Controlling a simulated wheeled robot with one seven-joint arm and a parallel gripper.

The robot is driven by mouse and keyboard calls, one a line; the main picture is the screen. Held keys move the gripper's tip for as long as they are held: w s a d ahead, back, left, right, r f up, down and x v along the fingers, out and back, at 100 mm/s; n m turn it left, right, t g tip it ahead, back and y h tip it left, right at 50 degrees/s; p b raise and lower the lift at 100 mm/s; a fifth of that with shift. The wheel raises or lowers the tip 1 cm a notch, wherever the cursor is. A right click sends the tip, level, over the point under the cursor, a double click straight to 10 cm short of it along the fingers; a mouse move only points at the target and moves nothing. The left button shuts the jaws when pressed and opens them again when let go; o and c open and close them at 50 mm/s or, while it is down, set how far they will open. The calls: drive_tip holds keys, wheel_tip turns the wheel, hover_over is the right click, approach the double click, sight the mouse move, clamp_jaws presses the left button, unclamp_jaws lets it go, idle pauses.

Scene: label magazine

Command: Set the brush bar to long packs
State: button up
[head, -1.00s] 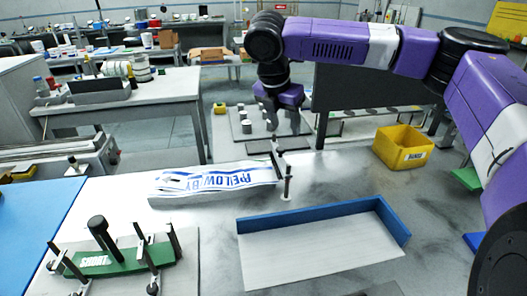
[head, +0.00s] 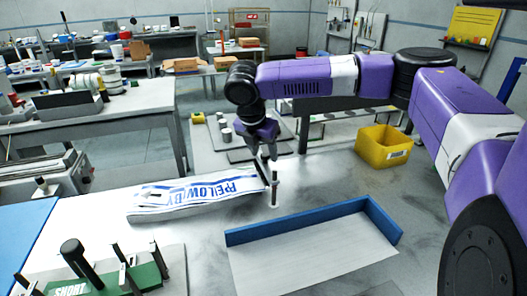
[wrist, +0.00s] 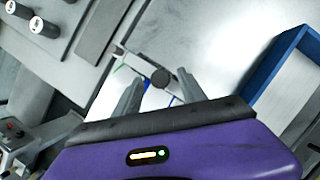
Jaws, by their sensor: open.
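A stack of white labels with blue print (head: 195,192) lies on the table. At its right end stands a dark upright post (head: 274,188) with a thin crossbar, possibly the brush bar. At lower left, a green block marked SHORT (head: 110,284) has a black knob (head: 78,258) and several dark posts around it. My gripper (head: 266,157) is open just above the post at the stack's end. In the wrist view, the post's round dark top (wrist: 160,78) appears between the two fingers of my gripper (wrist: 159,82). I cannot tell whether they touch it.
A tray with a blue rim (head: 310,220) lies right of the stack. A yellow bin (head: 383,148) stands at the right, behind the tray. A blue mat (head: 22,235) lies at the left edge. Grey cylinders (head: 226,136) stand behind my gripper.

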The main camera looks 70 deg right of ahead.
clamp_jaws()
idle(1.4)
